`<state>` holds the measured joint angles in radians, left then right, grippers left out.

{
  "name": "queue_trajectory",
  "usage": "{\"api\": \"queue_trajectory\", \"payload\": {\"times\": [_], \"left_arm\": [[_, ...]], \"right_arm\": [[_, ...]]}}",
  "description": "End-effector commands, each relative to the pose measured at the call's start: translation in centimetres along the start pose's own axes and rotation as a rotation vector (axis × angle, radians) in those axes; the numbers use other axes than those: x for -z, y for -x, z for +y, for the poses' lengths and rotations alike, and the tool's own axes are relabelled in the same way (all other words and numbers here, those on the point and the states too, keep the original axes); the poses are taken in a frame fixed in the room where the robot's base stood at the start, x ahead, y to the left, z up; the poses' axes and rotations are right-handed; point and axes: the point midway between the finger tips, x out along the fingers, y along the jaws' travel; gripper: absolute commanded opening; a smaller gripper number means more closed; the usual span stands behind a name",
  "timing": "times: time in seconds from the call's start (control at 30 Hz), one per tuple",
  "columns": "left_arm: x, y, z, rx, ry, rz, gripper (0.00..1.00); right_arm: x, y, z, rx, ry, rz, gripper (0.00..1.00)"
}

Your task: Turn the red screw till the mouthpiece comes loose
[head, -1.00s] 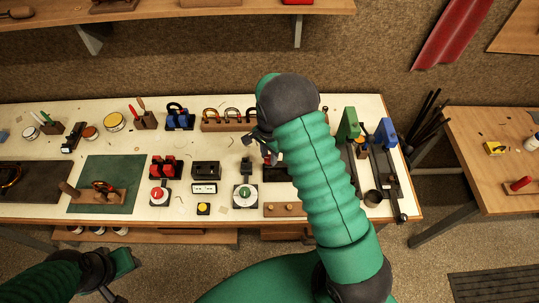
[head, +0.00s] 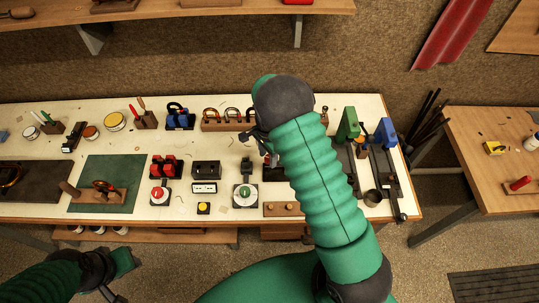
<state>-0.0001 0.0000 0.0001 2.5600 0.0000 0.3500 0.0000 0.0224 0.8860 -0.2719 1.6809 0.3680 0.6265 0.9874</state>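A small brass and reddish piece (head: 103,187) sits on a wooden block (head: 96,197) on the green mat at the left of the bench. I cannot tell a red screw or a mouthpiece apart on it at this size. My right gripper (head: 264,147) is above the middle of the bench, near a small black upright device (head: 247,168) and well to the right of the mat. The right arm partly hides it, and its opening is unclear. My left gripper (head: 118,276) is low at the left, in front of the bench, its fingers unclear.
A red button box (head: 159,195), a green dial box (head: 245,195) and a yellow button (head: 203,208) line the bench (head: 225,212) front. Red clamps (head: 163,166) stand right of the mat. Blue and green tools (head: 386,133) stand at the right end. My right arm covers the bench behind it.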

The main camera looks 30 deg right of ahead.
Motion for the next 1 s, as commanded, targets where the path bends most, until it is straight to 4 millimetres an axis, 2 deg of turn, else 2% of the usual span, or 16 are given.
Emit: {"api": "queue_trajectory", "payload": {"times": [0.33,0.47,0.57,0.9,1.0], "left_arm": [[0.0,0.0,0.0,0.000,0.000,0.000,0.36],[-0.1,-0.4,0.0,0.000,0.000,0.000,0.36],[-0.2,-1.0,0.0,0.000,0.000,0.000,0.36],[-0.6,-2.6,0.0,0.000,0.000,0.000,0.36],[-0.7,-2.8,0.0,0.000,0.000,0.000,0.36]], "right_arm": [[0.3,0.1,0.0,0.001,-0.002,0.002,0.52],[0.3,1.4,-0.1,0.005,0.000,0.003,0.52],[0.3,3.6,-0.2,0.007,0.000,0.004,0.52],[0.1,13.3,-0.2,0.005,0.000,0.004,0.52],[0.0,15.3,-0.2,0.003,0.000,0.003,0.52]]}}
